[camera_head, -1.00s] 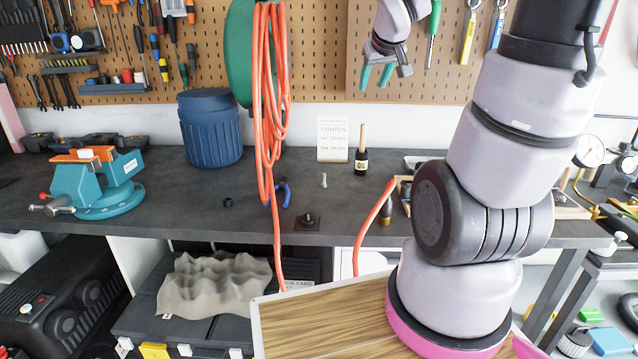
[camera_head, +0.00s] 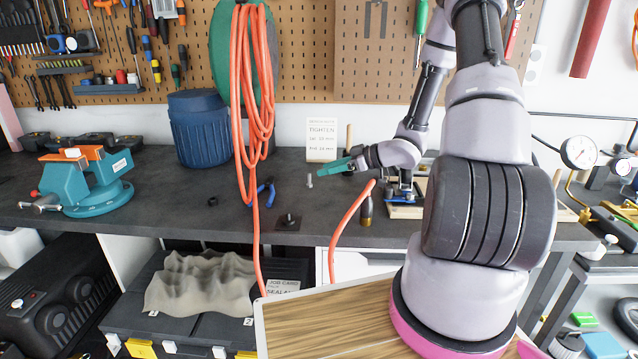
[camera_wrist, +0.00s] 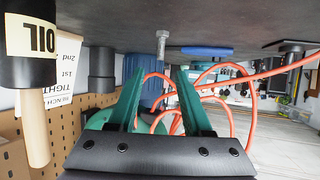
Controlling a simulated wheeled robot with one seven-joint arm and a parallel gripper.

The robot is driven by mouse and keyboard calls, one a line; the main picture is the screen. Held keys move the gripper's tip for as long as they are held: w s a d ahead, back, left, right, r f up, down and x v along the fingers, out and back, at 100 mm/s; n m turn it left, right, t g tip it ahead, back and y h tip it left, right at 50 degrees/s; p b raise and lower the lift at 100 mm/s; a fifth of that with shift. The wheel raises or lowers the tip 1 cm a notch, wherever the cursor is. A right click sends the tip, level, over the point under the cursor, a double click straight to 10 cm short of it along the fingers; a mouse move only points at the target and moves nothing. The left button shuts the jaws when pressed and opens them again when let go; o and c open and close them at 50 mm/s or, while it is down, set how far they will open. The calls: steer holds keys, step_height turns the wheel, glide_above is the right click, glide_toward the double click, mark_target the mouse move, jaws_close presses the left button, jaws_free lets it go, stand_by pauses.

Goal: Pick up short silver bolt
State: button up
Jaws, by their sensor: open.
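The short silver bolt (camera_head: 309,181) stands upright on the dark workbench top, in front of the white card. It also shows in the wrist view (camera_wrist: 162,42), where the picture is upside down and the bolt lies ahead of and between the fingers. My gripper (camera_head: 323,170) has teal fingers and reaches in from the right, low over the bench, with its tips just to the right of the bolt. In the wrist view my gripper (camera_wrist: 160,76) is open and empty, with a gap between its fingertips and the bolt.
A black oil bottle (camera_wrist: 28,45) stands close beside my gripper, mostly hidden in the head view. The white card (camera_head: 321,138) is behind the bolt.

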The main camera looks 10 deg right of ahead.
mark_target(309, 175)
steer(key=x, duration=0.7)
steer(key=shift+f, duration=0.3)
jaws_close()
